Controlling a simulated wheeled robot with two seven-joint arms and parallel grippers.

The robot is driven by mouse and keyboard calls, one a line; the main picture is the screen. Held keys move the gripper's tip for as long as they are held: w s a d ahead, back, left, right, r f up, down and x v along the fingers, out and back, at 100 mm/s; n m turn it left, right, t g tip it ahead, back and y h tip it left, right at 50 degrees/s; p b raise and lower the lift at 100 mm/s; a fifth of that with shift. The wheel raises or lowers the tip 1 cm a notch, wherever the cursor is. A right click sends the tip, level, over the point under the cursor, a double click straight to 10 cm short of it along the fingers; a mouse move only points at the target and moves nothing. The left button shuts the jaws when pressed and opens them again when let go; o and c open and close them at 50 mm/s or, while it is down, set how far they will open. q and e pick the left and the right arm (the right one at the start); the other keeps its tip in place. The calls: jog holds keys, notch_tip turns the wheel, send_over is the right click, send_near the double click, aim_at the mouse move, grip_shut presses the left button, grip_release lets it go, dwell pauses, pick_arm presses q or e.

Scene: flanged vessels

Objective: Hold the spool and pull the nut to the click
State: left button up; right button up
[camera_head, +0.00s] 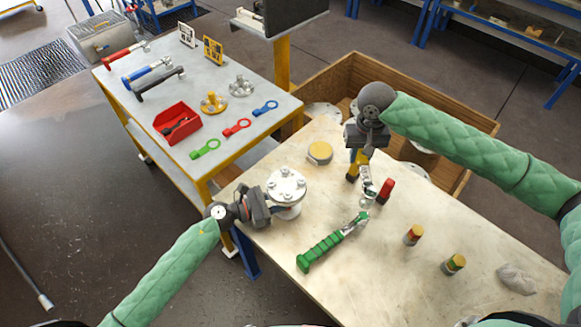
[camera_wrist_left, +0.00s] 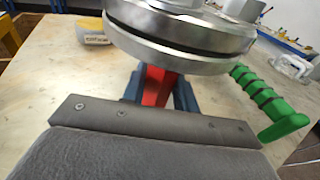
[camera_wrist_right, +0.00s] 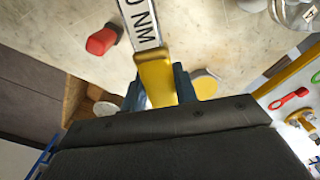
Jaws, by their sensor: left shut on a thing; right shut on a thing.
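The spool (camera_head: 287,190) is a metal flanged piece standing at the left edge of the light table, with several nuts on its top flange (camera_wrist_left: 185,35). My left gripper (camera_head: 262,207) is shut at its side, below the top flange; a red part (camera_wrist_left: 157,86) shows between the fingers in the left wrist view. My right gripper (camera_head: 358,153) is shut on the yellow handle (camera_wrist_right: 155,78) of a wrench whose white label (camera_wrist_right: 140,22) reads "NM". It is right of the spool, apart from it. The wrench's far end is unclear in the right wrist view.
A green-handled wrench (camera_head: 320,252) lies in front of the spool. A red-capped piece (camera_head: 385,190), a yellow round tin (camera_head: 319,152), two small banded cylinders (camera_head: 413,235) and a grey rag (camera_head: 516,279) are on the table. A wooden crate (camera_head: 460,178) stands behind.

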jog(key=shift+r, duration=0.1)
jog(key=shift+w+r, duration=0.2)
jog(key=w+a+r+m, duration=0.1)
jog(key=w+a+r, duration=0.25)
jog(key=a, duration=0.35)
jog(key=w+a+r, duration=0.3)
jog(key=a+r, duration=0.1)
jog(key=a, duration=0.2)
jog(key=shift+w+d+f+m, duration=0.1)
jog(key=shift+d+f+m, duration=0.05)
jog(key=shift+f+m, duration=1)
jog(key=shift+d+f+m, duration=0.1)
jog(key=shift+f+m, duration=0.6)
jog(key=shift+m, duration=0.8)
jog(key=shift+w+d+f+m, duration=0.1)
jog(key=shift+d+f+m, duration=0.05)
jog(key=shift+f+m, duration=1)
